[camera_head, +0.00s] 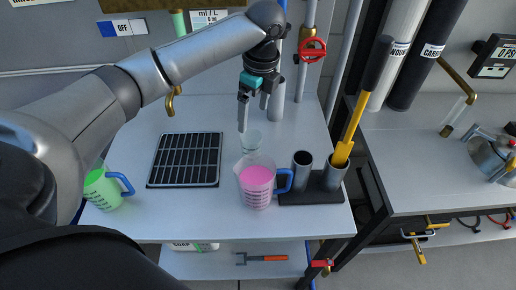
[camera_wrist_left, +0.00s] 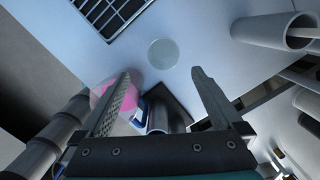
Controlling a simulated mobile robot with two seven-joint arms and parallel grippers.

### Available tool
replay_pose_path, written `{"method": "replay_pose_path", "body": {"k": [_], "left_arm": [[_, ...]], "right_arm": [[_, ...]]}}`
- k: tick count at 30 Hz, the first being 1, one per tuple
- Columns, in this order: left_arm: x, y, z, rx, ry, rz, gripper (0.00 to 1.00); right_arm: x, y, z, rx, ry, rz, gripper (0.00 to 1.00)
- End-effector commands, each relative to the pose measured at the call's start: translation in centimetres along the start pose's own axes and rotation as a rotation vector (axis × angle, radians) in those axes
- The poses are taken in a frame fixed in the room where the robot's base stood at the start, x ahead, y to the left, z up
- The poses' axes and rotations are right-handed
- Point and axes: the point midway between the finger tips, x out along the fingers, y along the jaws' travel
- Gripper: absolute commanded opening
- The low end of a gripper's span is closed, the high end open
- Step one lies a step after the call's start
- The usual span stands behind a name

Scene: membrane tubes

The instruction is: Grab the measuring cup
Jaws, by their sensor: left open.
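A clear measuring cup with pink liquid (camera_head: 257,186) and a blue handle stands upright on the table, right of centre. In the left wrist view the pink cup (camera_wrist_left: 101,90) is partly hidden behind the left finger. A second measuring cup with green liquid (camera_head: 103,190) and a blue handle stands at the table's left, partly hidden by my arm. My left gripper (camera_head: 254,116) is open and empty, above the table and behind the pink cup, apart from it. In the left wrist view its fingers (camera_wrist_left: 161,76) are spread with nothing between them. My right gripper is not in view.
A dark holder (camera_head: 312,196) with two metal tubes stands right of the pink cup; one holds a yellow-handled tool (camera_head: 352,130). A black grid rack (camera_head: 186,160) lies left of it. The back left of the table is clear.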

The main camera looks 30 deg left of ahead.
Motion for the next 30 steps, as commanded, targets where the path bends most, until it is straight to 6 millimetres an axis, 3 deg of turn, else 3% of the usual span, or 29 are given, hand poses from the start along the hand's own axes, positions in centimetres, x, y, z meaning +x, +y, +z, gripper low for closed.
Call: {"method": "replay_pose_path", "body": {"k": [1,5,15,24,30], "left_arm": [[0.5,0.0,-0.1,0.000,0.000,-0.001,1.00],[1.8,0.0,-0.1,0.000,0.000,0.002,1.00],[8.7,0.0,-0.1,0.000,-0.001,0.002,1.00],[11.1,-0.1,-0.1,-0.001,0.000,0.000,1.00],[14.2,-0.5,-0.1,0.000,-0.001,0.001,1.00]], "right_arm": [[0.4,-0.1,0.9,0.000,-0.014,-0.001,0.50],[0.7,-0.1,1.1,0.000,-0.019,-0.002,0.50],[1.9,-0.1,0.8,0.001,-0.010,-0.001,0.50],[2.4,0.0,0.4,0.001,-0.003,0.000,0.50],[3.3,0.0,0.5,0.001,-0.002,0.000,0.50]]}}
